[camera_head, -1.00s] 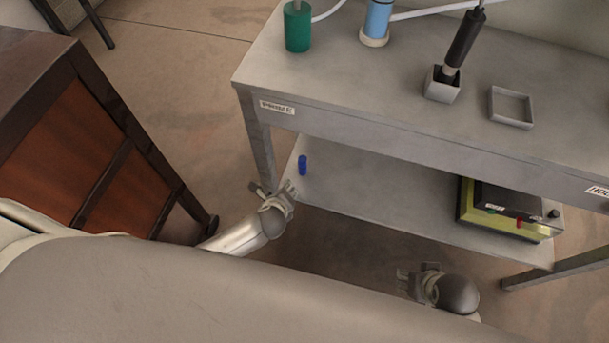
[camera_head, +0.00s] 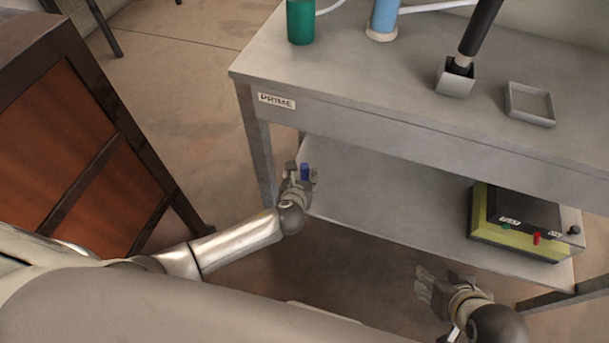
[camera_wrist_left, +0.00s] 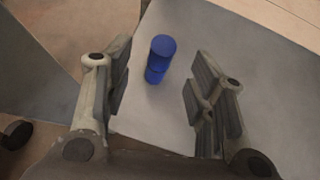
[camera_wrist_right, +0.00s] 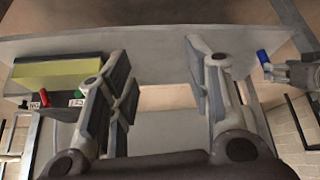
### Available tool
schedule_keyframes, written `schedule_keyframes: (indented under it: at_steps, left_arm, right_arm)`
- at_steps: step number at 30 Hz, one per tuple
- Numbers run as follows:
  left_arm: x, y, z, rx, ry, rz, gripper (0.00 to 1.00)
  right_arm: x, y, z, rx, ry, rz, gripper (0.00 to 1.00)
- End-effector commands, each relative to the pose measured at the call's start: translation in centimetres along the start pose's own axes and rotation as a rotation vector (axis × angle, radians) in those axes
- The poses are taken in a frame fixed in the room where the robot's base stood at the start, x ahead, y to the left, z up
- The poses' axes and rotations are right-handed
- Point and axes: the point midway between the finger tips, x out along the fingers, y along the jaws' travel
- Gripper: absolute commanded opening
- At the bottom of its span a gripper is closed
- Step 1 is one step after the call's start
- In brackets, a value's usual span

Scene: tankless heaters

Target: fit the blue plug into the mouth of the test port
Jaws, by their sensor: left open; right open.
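The blue plug (camera_head: 305,171) stands upright at the left end of the bench's lower shelf. In the left wrist view it is a short ribbed cylinder (camera_wrist_left: 160,60) between and slightly beyond the fingers. My left gripper (camera_head: 302,180) is open around or just in front of it, without visible contact. In the right wrist view the plug (camera_wrist_right: 263,57) shows beside my left gripper. My right gripper (camera_head: 441,284) is open and empty, in front of the shelf on the right. I cannot clearly identify the test port or its mouth.
On the bench top (camera_head: 330,70) stand a green cylinder (camera_head: 300,22), a light blue cylinder (camera_head: 383,18), a black-handled tool in a grey holder (camera_head: 456,78) and a shallow square tray (camera_head: 530,104). A yellow-black box (camera_head: 520,220) sits on the lower shelf. A wooden cabinet (camera_head: 60,130) stands left.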

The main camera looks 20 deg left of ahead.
Motion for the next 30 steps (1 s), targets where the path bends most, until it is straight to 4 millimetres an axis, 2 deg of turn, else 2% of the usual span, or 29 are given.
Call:
schedule_keyframes:
  at_steps: [10, 20, 30]
  left_arm:
    - [1.1, 0.0, 0.1, -0.003, 0.000, 0.000, 0.51]
    - [3.2, -0.2, 0.7, -0.003, 0.001, 0.001, 0.51]
    - [5.2, -0.2, 0.8, -0.002, 0.001, 0.001, 0.51]
  right_arm:
    - [0.5, -0.3, -2.4, -0.003, 0.113, -0.007, 0.46]
    - [0.3, -1.1, -8.1, -0.008, 0.383, -0.021, 0.46]
    - [-1.6, -1.8, -13.3, -0.011, 0.652, -0.038, 0.46]
